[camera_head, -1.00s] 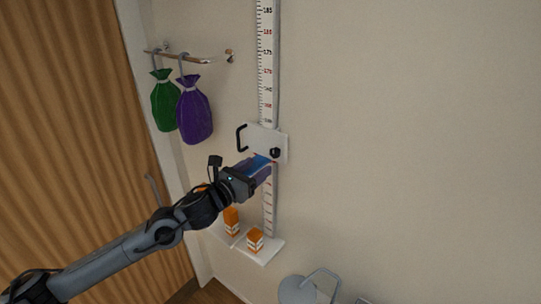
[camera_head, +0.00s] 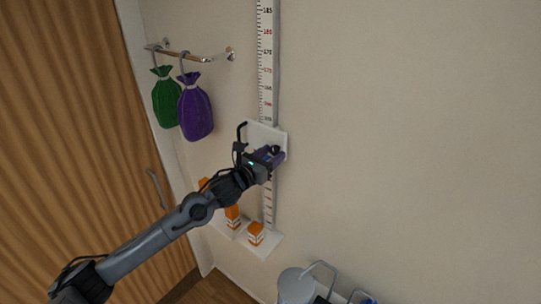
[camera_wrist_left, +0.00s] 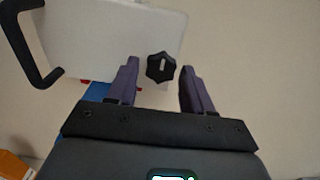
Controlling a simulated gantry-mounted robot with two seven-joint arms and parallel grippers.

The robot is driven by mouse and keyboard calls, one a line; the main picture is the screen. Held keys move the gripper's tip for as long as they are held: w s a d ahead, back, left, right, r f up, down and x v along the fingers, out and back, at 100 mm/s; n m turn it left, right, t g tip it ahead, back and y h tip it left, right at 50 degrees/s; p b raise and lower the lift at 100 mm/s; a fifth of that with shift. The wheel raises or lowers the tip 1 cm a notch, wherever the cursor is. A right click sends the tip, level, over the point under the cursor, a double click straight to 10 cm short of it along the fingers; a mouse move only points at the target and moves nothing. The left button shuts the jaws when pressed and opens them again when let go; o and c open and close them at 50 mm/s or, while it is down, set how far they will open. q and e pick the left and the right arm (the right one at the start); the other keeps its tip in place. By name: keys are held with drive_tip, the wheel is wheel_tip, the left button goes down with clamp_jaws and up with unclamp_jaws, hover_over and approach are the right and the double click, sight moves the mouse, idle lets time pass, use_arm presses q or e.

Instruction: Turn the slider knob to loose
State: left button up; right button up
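The slider is a white plate (camera_head: 264,133) on a vertical measuring scale (camera_head: 267,75) fixed to the wall. Its black knob (camera_head: 275,150) is at the plate's lower right, partly hidden by my gripper in the head view. In the left wrist view the knob (camera_wrist_left: 161,66) is a black lobed disc with a light mark that stands roughly upright. My left gripper (camera_wrist_left: 158,75) is open, with its purple fingers on either side of the knob and visible gaps to it. A black handle (camera_wrist_left: 35,45) is on the plate's left side. My right gripper is not clearly seen.
Green (camera_head: 166,100) and purple (camera_head: 195,108) bags hang from a wall rail. Orange boxes (camera_head: 256,233) stand on a white shelf (camera_head: 262,247) below the slider. A grey can-like object (camera_head: 294,286) is at the bottom. The wall to the right is clear.

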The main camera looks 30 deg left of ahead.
use_arm(q)
drive_tip(key=c, duration=0.8)
